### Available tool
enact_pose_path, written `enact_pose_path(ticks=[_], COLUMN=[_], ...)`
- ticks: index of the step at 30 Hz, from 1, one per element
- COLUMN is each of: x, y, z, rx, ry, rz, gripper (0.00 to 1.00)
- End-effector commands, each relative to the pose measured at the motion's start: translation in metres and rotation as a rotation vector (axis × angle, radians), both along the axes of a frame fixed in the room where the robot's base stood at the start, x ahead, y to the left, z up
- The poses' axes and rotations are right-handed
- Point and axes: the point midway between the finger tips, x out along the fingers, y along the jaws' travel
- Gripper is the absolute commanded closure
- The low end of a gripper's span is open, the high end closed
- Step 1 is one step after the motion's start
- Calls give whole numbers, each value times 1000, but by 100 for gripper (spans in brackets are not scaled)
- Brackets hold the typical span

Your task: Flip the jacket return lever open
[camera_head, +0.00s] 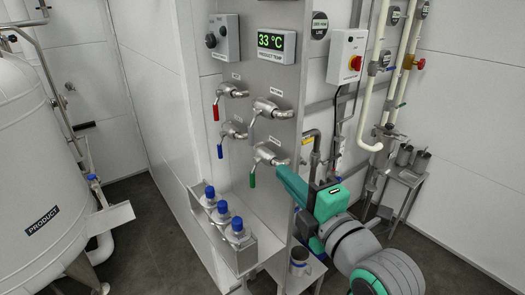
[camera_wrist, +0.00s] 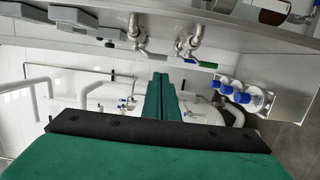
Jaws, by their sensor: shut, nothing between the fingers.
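Several lever valves stick out from the steel panel. The upper right valve (camera_head: 270,108) has a grey lever (camera_head: 252,128) hanging down; its small label looks like "RETURN" but is hard to read. The lower right valve (camera_head: 268,153) has a green lever (camera_head: 252,179) hanging down. In the wrist view the green lever (camera_wrist: 208,64) and a grey lever (camera_wrist: 152,55) show side by side beyond my fingers. My gripper (camera_head: 283,172) is shut and empty, right of the lower right valve and below the grey lever. It touches no lever that I can see.
A red lever (camera_head: 215,112) and a blue lever (camera_head: 220,151) hang on the left valves. Blue-capped bottles (camera_head: 222,212) stand in a steel tray below. A temperature display (camera_head: 276,43) is above. The product tank (camera_head: 38,170) is at far left; the panel edge and pipes are near my arm.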

Motion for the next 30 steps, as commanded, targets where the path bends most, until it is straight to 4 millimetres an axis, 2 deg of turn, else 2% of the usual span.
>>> enact_pose_path(ticks=[5, 21, 30], x=[14, 101, 125], y=[7, 48, 58], z=[0, 0, 0], rx=[2, 2, 2], ry=[2, 2, 1], rz=[2, 4, 2], gripper=[100, 100, 100])
